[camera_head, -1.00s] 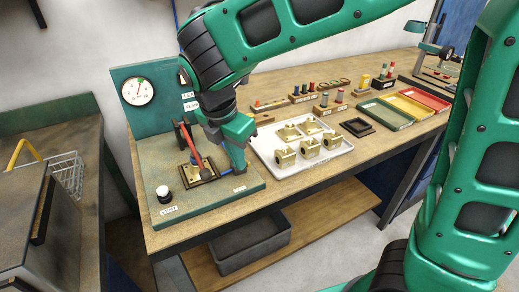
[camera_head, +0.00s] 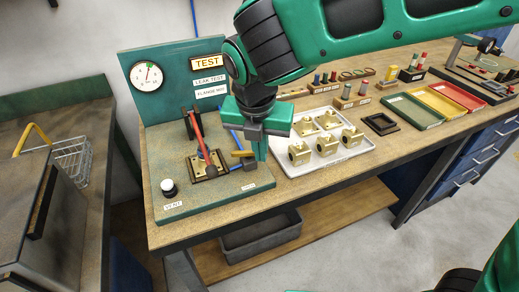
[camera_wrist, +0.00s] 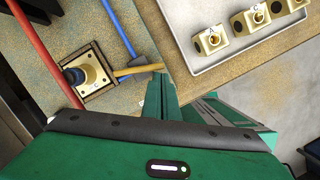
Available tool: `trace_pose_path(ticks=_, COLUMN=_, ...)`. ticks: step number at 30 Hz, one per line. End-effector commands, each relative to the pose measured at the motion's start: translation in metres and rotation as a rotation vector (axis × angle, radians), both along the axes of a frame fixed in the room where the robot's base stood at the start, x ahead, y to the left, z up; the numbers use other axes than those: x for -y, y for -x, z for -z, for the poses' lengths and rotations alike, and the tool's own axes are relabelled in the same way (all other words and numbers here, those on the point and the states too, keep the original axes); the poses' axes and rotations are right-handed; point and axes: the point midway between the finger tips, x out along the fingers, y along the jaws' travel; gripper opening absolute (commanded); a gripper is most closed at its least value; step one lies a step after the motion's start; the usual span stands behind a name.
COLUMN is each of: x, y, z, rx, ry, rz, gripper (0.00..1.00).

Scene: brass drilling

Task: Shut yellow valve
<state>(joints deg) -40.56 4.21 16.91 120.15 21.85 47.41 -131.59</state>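The yellow valve's flat yellow handle (camera_head: 243,154) sits at the right side of the green test board, above a small dark body where a blue hose ends. In the wrist view the yellow handle (camera_wrist: 138,70) points toward the brass part marked C, its other end by my fingers. My gripper (camera_head: 262,155) points down just right of the handle. In the wrist view my gripper's fingers (camera_wrist: 163,88) look closed together with nothing between them. They are close to the handle's end; whether they touch it I cannot tell.
A brass part (camera_wrist: 92,73) sits in a square fixture on the board, with a red lever (camera_head: 199,135) beside it. A white tray (camera_head: 345,154) of brass parts lies close on the right. A gauge (camera_head: 147,76) and a vent knob (camera_head: 168,187) are at left.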

Motion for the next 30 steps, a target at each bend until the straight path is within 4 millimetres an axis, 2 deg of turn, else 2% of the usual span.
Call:
trace_pose_path(ticks=11, x=-0.001, y=-0.001, z=0.0, rx=0.0, ry=0.0, rz=-0.001, gripper=0.0)
trace_pose_path(ticks=30, x=-0.019, y=-0.006, z=-0.001, rx=0.003, ry=-0.005, rz=-0.006, gripper=0.0)
